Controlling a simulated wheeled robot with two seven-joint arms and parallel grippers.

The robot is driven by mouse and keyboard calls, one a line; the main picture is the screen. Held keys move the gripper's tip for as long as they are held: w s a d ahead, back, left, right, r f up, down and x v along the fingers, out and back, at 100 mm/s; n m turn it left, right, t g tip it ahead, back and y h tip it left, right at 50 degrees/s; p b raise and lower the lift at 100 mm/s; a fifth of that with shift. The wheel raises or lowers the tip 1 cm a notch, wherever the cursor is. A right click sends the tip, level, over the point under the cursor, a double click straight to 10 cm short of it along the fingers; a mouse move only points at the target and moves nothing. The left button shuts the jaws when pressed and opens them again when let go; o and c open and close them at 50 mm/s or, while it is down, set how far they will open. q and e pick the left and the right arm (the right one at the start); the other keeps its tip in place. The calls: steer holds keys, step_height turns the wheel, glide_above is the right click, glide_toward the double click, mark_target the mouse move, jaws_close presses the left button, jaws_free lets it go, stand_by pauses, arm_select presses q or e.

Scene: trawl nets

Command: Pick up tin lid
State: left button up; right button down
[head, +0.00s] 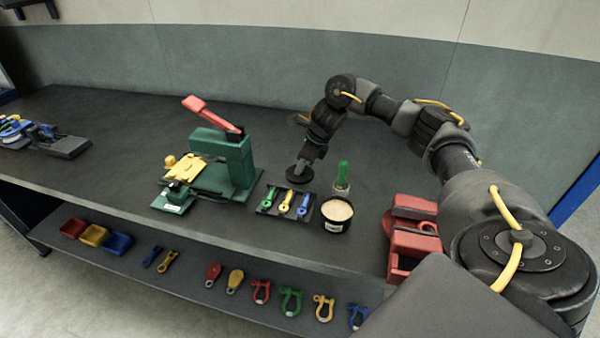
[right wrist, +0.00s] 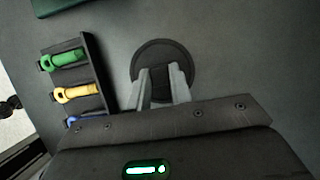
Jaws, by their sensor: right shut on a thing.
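The tin lid (head: 297,177) is a dark round disc with a block-shaped knob, at the back of the bench behind the tool tray. My right gripper (head: 303,164) is above it, pointing down. In the right wrist view the lid (right wrist: 163,47) lies beyond the fingers, and my right gripper (right wrist: 163,82) is shut on its knob. I cannot tell whether the lid touches the bench. The open black tin (head: 335,226) with pale contents stands in front and to the right of the lid. My left gripper is not in view.
A tray (head: 264,208) of green, yellow and blue tools lies just in front of the lid. A green-capped bottle (head: 342,178) stands behind the tin. A green press (head: 228,155) is left, and a red vise (head: 408,240) right. The bench (head: 110,125) is clear behind the press.

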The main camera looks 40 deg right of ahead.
steer(key=shift+r, duration=0.1)
steer(key=shift+r+b, duration=0.35)
steer(key=shift+r, duration=0.1)
steer(key=shift+w+r+b, duration=0.1)
steer(key=shift+r+b, duration=0.2)
steer(key=shift+r, duration=0.4)
steer(key=s+a+r+p, duration=0.1)
steer(key=s+a+r, duration=0.6)
steer(key=a+r, duration=0.3)
steer(key=shift+a+r+p, duration=0.3)
steer(key=shift+a+p, duration=0.1)
steer(key=shift+a, duration=0.8)
